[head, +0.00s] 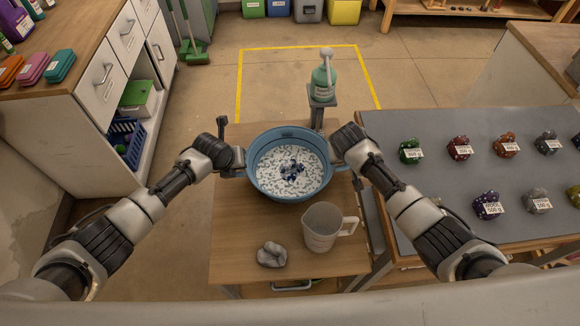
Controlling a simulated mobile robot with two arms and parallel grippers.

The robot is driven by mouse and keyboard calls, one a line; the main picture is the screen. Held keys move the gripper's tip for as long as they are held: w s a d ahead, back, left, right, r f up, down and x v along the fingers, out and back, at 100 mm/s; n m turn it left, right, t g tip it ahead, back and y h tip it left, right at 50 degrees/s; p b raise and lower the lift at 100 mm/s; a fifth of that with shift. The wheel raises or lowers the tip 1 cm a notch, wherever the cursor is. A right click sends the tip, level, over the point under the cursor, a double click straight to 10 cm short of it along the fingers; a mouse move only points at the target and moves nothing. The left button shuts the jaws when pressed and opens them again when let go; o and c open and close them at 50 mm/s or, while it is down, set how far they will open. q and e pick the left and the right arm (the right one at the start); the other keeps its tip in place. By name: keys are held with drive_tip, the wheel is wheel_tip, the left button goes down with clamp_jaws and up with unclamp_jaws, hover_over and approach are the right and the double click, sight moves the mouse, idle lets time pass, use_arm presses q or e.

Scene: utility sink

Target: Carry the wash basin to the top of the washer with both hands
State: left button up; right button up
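The wash basin (262,183) is a round blue tub with a white, blue-speckled inside. A small cluster of dark blue and white pieces (291,169) lies in its middle. It is over the far part of a small wooden table (240,235); I cannot tell whether it rests there or is slightly raised. My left gripper (238,160) is at the basin's left handle and my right gripper (341,163) is at its right handle. The fingers are too small and hidden to show whether they are closed. I see no clear washer.
A clear measuring jug (321,232) and a grey lump (271,255) stand on the table near me. A green pump bottle (323,80) is on a stand behind the basin. A grey-topped bench (450,180) with labelled clusters is right. Open floor (290,60) with yellow tape lies beyond.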

use_arm(q)
drive_tip(key=shift+w+f, duration=0.2)
drive_tip(key=shift+f, duration=0.25)
use_arm(e)
drive_tip(key=shift+w+f, duration=0.15)
drive_tip(key=shift+f, duration=0.1)
use_arm(q)
drive_tip(key=shift+d, duration=0.1)
drive_tip(key=shift+c, duration=0.3)
use_arm(e)
drive_tip(key=shift+c, duration=0.4)
use_arm(q)
clamp_jaws()
use_arm(e)
clamp_jaws()
use_arm(q)
drive_tip(key=shift+r, duration=0.1)
